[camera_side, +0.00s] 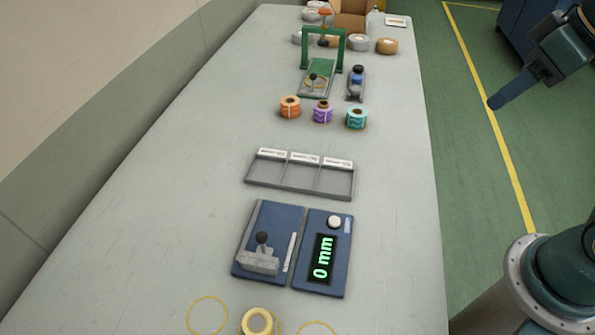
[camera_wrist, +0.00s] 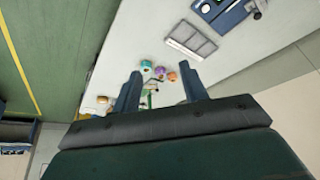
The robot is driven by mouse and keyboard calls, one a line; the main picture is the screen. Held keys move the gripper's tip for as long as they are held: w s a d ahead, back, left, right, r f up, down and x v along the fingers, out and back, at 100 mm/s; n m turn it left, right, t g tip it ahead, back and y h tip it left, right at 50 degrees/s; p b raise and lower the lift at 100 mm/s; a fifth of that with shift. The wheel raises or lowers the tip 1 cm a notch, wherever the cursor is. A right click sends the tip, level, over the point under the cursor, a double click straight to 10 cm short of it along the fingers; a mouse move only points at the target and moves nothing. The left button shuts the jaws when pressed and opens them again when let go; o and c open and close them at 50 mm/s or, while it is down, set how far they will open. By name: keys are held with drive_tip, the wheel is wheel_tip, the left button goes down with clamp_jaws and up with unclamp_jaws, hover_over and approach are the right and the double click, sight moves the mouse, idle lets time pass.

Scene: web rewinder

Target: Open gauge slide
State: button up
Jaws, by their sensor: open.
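The gauge (camera_side: 275,218) is a dark blue base on the near part of the table. Its grey slide block (camera_side: 258,262) has a black knob (camera_side: 262,238) on top and sits at the near left of the base. Beside it, the gauge display (camera_side: 323,258) reads "0 mm" in green. My gripper (camera_side: 495,100) is out over the floor, right of the table and well away from the gauge. The wrist view shows its two fingers apart with nothing held (camera_wrist: 161,80). The gauge also shows in that view, cut off at the top edge (camera_wrist: 232,16).
A grey three-compartment tray (camera_side: 300,190) lies behind the gauge. Orange (camera_side: 290,107), purple (camera_side: 323,111) and teal (camera_side: 357,116) rolls stand farther back, before a green frame (camera_side: 305,50). A yellow roll (camera_side: 257,322) is at the near edge. The table's left side is clear.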

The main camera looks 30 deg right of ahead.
drive_tip(key=w+a+n+g, duration=0.2)
drive_tip(key=w+a, duration=0.5)
drive_tip(key=w, duration=0.1)
drive_tip(key=n+g, duration=0.3)
hover_over(261, 233)
wheel_tip(261, 233, down, 12)
drive_tip(key=shift+s, duration=0.1)
wheel_tip(261, 233, down, 14)
drive_tip(key=shift+r, duration=0.1)
clamp_jaws()
